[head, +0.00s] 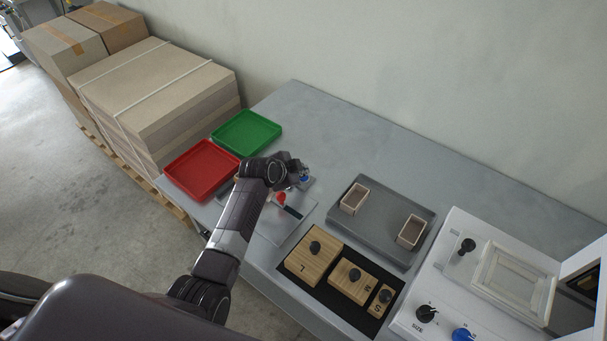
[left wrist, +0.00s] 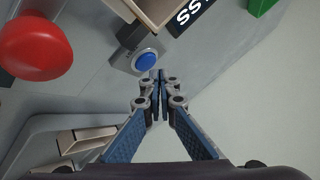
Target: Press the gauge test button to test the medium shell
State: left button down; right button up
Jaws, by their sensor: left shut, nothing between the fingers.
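The gauge test button (left wrist: 147,62) is a round blue cap on a small grey housing; it also shows in the head view (head: 305,178). My left gripper (left wrist: 159,76) is shut and empty, its fingertips beside the button in the picture. I cannot tell whether they touch it. A pale open shell (left wrist: 158,10) is partly visible next to the button, by a black label ending in "SS". Its size cannot be read. The gauge's red knob (head: 281,198) shows beside my left arm, which hides much of the gauge. My right gripper is not in view.
A grey tray (head: 376,187) holds two small shells. Wooden blocks marked L (head: 313,256), M (head: 352,282) and S (head: 379,301) sit on a black mat. Red (head: 203,170) and green (head: 247,133) trays are at the left. A white machine (head: 447,270) stands right.

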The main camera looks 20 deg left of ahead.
aim_at(303, 179)
pick_arm(q)
notch_tip(303, 179, up, 5)
jog(key=p, duration=0.4)
jog(key=shift+r+p, duration=0.1)
jog(key=shift+p, duration=0.3)
dwell(0.7)
